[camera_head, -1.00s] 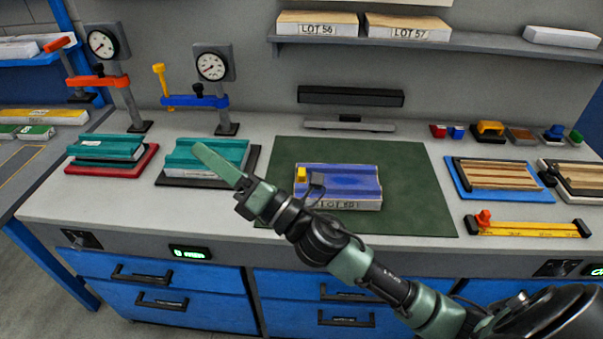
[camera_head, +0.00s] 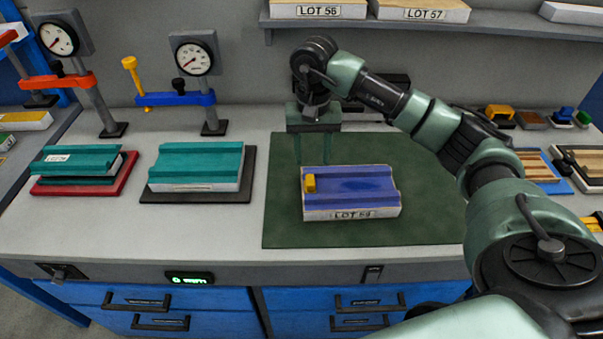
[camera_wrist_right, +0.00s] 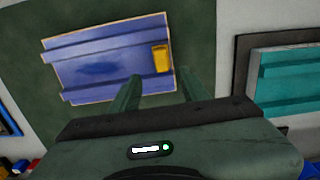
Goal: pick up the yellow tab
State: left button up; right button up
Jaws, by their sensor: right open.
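The yellow tab (camera_head: 310,184) stands at the left end of the blue panel (camera_head: 352,185), which is marked LOT and lies on the dark green mat (camera_head: 430,225). My right gripper (camera_head: 312,162) is open and empty, pointing down just behind the tab and above the mat. In the right wrist view the tab (camera_wrist_right: 161,58) shows on the panel (camera_wrist_right: 110,62) just beyond and between the lines of the two fingers (camera_wrist_right: 158,85). The fingers do not visibly touch it. My left gripper is not in view.
Teal panels lie on a black plate (camera_head: 150,197) and a red plate (camera_head: 42,188) to the left. A blue clamp arm with a dial gauge (camera_head: 193,60) stands behind them. A shelf (camera_head: 420,24) with boxes runs along the wall. The mat's front part is clear.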

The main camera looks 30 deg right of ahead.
aim_at(311, 179)
jog(key=shift+s+a+f+p, duration=0.1)
jog(key=shift+s+f+p, duration=0.2)
jog(key=shift+s+f, duration=0.4)
jog(key=shift+w+a+f+p, duration=0.15)
jog(key=shift+f+p, duration=0.25)
jog(key=shift+f, duration=0.2)
jog(key=shift+w+a+f+p, duration=0.1)
jog(key=shift+f+p, duration=0.3)
jog(key=shift+f, duration=0.15)
jog(key=f, duration=0.2)
jog(key=shift+w+f, duration=0.3)
jog(key=shift+s+d+f, duration=0.1)
jog(key=shift+f, duration=0.1)
jog(key=c, duration=0.7)
grip_shut()
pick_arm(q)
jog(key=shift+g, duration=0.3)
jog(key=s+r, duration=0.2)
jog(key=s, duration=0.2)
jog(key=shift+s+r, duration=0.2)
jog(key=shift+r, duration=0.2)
